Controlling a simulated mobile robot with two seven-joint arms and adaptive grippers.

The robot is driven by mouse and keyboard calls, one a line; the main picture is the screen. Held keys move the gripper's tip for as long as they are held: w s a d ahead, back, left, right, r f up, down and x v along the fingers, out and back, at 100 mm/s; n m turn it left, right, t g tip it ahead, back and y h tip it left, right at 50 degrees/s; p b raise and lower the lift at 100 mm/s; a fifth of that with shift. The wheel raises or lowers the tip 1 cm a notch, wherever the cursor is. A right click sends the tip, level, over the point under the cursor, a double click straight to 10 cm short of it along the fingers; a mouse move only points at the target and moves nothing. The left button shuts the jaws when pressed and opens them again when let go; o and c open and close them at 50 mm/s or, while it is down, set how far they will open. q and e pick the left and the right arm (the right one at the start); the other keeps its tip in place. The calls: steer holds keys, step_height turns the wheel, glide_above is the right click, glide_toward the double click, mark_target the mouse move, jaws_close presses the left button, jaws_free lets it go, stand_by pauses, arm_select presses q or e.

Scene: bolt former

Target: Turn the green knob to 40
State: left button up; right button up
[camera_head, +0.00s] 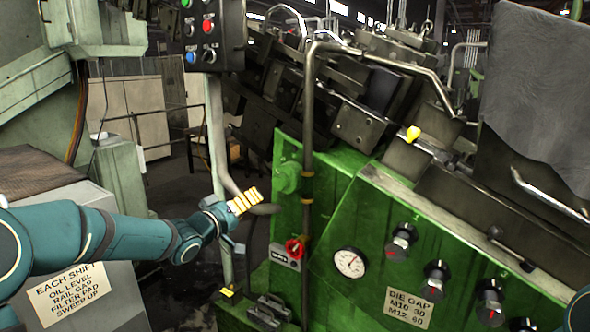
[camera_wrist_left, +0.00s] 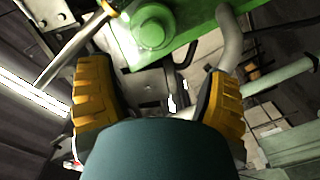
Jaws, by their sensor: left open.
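My left gripper (camera_head: 244,200) is in front of the left edge of the green machine panel (camera_head: 340,215). In the left wrist view its two yellow fingers (camera_wrist_left: 160,80) stand wide apart with nothing between them. Several black knobs with red marks sit on the panel's sloping face, among them an upper one (camera_head: 402,241), a middle one (camera_head: 436,281) and a lower one (camera_head: 490,301). All are well right of my gripper. A green round boss (camera_head: 288,178) stands out from the panel's left part; I cannot tell if it turns. No scale numbers are readable around the knobs.
A vertical pipe (camera_head: 307,150) runs between gripper and knobs. A button box (camera_head: 208,35) hangs above. A lever has a yellow tip (camera_head: 413,134).

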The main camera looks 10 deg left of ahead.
mark_target(276, 183)
arm_select(q)
steer(key=x, duration=0.4)
steer(key=r+x, duration=0.1)
steer(key=x, duration=0.4)
steer(key=p+x, duration=0.1)
steer(key=x, duration=0.4)
steer(key=shift+r, duration=0.3)
steer(key=shift+c, duration=0.3)
steer(key=shift+s, duration=0.1)
steer(key=c, duration=1.1)
